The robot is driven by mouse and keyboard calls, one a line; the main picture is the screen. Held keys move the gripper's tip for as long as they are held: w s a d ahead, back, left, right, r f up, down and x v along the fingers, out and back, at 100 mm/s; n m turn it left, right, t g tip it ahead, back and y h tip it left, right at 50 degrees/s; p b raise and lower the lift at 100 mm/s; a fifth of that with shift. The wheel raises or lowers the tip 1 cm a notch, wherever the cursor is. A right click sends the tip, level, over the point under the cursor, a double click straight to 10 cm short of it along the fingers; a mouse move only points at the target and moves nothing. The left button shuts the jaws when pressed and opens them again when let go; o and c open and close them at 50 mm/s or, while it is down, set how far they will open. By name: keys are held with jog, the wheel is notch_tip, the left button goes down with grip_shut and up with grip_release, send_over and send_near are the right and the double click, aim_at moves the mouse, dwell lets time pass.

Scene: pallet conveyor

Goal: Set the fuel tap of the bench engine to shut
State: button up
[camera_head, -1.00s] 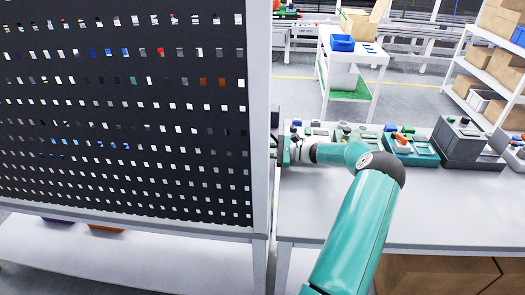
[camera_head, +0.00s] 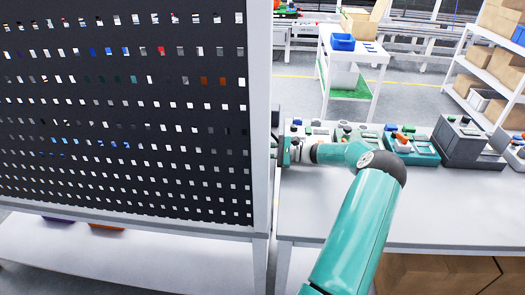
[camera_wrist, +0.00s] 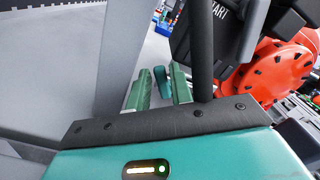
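In the wrist view my gripper (camera_wrist: 160,90) shows two green fingers with a gap between them. A small teal rounded piece (camera_wrist: 164,80) shows in that gap; I cannot tell whether it is the fuel tap or touches a finger. The bench engine (camera_wrist: 275,72) shows at the right of my gripper as a red-orange round housing with dark holes, beside a black panel (camera_wrist: 205,35) with the word START. The tap's setting cannot be read. In the head view the fingers and the engine are hidden behind the pegboard's edge.
A black pegboard (camera_head: 120,110) in a grey frame (camera_head: 257,120) stands close left of my wrist. The grey bench (camera_head: 420,205) carries a teal device (camera_head: 412,150) and a dark grey box (camera_head: 462,143). The bench front is clear beside my arm.

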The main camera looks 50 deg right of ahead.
jog(key=v, duration=1.3)
jog(key=shift+s+d, duration=0.2)
jog(key=shift+s, duration=0.15)
